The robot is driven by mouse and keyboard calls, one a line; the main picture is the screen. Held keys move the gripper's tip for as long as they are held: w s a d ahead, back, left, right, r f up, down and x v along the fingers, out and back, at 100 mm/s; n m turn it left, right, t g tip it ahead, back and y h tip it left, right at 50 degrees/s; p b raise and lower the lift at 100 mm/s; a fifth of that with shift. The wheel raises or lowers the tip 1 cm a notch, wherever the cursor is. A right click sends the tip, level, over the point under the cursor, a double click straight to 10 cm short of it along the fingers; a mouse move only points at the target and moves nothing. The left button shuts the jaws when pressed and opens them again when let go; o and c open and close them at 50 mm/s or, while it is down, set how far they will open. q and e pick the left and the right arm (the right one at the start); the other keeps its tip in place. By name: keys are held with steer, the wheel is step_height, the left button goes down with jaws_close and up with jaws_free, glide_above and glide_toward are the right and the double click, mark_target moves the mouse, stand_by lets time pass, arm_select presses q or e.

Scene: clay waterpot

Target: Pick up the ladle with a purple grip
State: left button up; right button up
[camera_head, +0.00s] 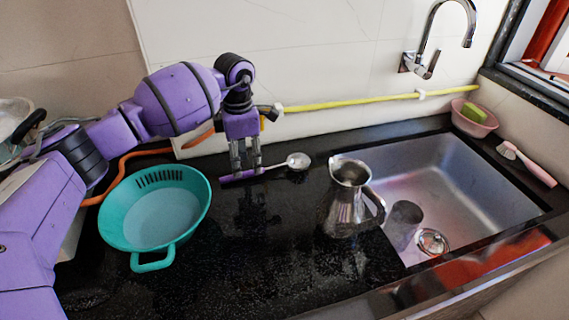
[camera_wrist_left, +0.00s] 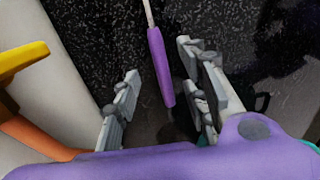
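The ladle has a purple grip (camera_head: 240,175) and a metal bowl (camera_head: 298,161), and lies on the black counter behind the teal colander. My left gripper (camera_head: 246,168) is just over the grip, pointing down. In the left wrist view the purple grip (camera_wrist_left: 161,66) lies between the spread fingers of my left gripper (camera_wrist_left: 160,95), closer to the right fingers, with a gap on the left. The ladle's bowl is out of that view. My right gripper is in neither view.
A teal colander (camera_head: 193,222) stands at the left front of the counter. A metal pitcher (camera_head: 347,208) stands right of the ladle, beside the sink (camera_head: 440,185). A yellow pipe (camera_head: 345,102) runs along the back wall. The counter between colander and pitcher is clear.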

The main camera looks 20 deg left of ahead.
mark_target(247, 171)
arm_select(q)
step_height(247, 171, down, 4)
jaws_close()
stand_by(0.3)
steer(key=shift+r, duration=0.15)
steer(key=shift+r, duration=0.25)
step_height(247, 171, up, 2)
steer(key=shift+r, duration=0.1)
steer(key=s+d+r, duration=0.2)
steer(key=s+r, duration=0.3)
steer(key=s, duration=0.1)
steer(key=s+d+r, duration=0.3)
steer(key=s+r, duration=0.2)
steer(key=s, duration=0.2)
steer(key=shift+d, duration=0.25)
